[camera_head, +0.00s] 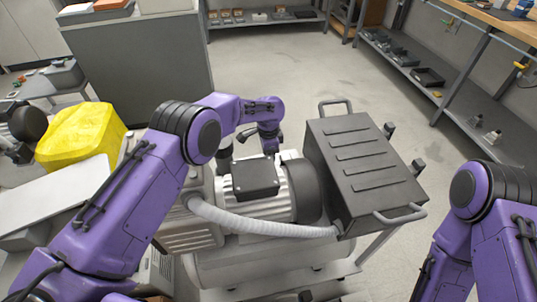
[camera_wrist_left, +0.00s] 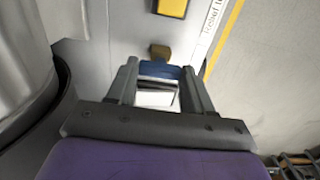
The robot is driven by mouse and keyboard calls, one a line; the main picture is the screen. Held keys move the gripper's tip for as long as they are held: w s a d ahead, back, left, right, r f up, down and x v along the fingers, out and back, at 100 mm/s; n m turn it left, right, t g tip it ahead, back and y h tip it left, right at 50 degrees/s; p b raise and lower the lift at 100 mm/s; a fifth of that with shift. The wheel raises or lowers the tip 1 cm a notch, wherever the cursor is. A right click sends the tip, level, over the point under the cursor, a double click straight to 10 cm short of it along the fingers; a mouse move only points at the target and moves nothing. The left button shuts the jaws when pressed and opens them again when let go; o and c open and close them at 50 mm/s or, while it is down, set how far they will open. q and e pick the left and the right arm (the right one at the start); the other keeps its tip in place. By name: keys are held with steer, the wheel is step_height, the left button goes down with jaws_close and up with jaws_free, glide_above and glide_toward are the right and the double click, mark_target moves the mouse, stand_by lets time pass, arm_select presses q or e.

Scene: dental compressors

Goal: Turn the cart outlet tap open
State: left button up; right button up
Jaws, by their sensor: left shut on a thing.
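A blue tap handle (camera_wrist_left: 160,69) with a brass-coloured fitting (camera_wrist_left: 160,51) just beyond it shows in the left wrist view, against a pale panel. My left gripper (camera_wrist_left: 160,72) has one finger on each side of the blue handle and is shut on it. In the head view my left arm reaches over the cart (camera_head: 340,267) to the far side of the compressor (camera_head: 262,190). There its fingertips and the tap are hidden behind the machine. My right arm stands at the right edge, with its gripper out of the picture.
A dark ribbed box (camera_head: 362,165) with handles stands on the cart's right side. A grey ribbed hose (camera_head: 255,226) crosses the compressor's front. A yellow cover (camera_head: 80,137) lies at left. Open floor (camera_head: 300,75) lies beyond, with shelving (camera_head: 440,95) at right.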

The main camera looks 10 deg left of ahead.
stand_by(0.5)
arm_select(q)
steer(key=o, duration=1)
steer(key=shift+o, duration=0.2)
step_height(320, 180, up, 11)
steer(key=shift+f, duration=0.2)
